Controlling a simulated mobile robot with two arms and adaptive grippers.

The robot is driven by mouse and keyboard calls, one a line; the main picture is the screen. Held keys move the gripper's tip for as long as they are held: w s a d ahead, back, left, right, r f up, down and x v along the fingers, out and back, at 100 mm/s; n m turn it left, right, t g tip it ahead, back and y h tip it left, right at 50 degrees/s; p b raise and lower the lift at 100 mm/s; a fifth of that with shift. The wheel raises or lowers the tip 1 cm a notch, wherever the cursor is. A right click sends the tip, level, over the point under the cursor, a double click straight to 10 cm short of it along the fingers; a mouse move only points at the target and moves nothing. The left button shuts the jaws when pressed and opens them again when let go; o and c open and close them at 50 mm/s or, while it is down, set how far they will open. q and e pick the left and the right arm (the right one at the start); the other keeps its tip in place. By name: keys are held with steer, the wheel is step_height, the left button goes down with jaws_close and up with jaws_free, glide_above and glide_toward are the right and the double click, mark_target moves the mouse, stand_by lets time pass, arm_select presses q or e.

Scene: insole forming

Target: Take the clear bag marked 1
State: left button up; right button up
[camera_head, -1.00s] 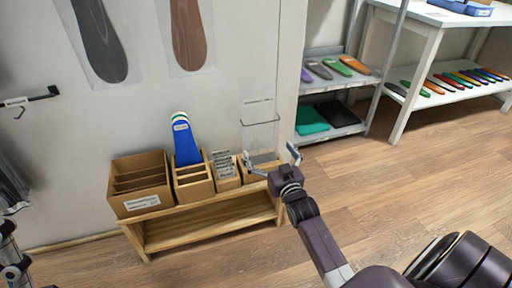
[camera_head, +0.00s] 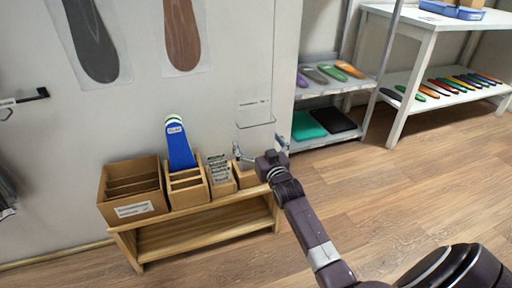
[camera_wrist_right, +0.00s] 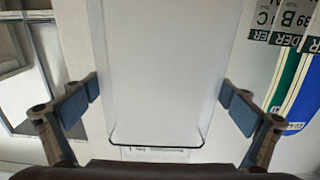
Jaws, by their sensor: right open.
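The clear bag (camera_head: 257,138) stands upright against the wall at the right end of the low wooden bench. Its top edge shows as a thin line, and its lower part is hidden behind my right gripper (camera_head: 259,147). In the right wrist view, the clear bag (camera_wrist_right: 158,85) fills the middle, with its dark edge near the bottom. My right gripper (camera_wrist_right: 160,97) is open, one finger on each side of the bag; whether they touch it I cannot tell. The mark 1 is not readable. My left gripper is not in view.
Cardboard boxes (camera_head: 132,212) stand on the bench (camera_head: 200,231), with blue insoles (camera_head: 179,145) and a box of small packs (camera_head: 219,168) beside the bag. A grey shelf (camera_head: 340,89) stands to the right.

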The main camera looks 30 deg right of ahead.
steer(key=shift+c, duration=0.6)
steer(key=c, duration=0.7)
steer(key=shift+r, duration=0.1)
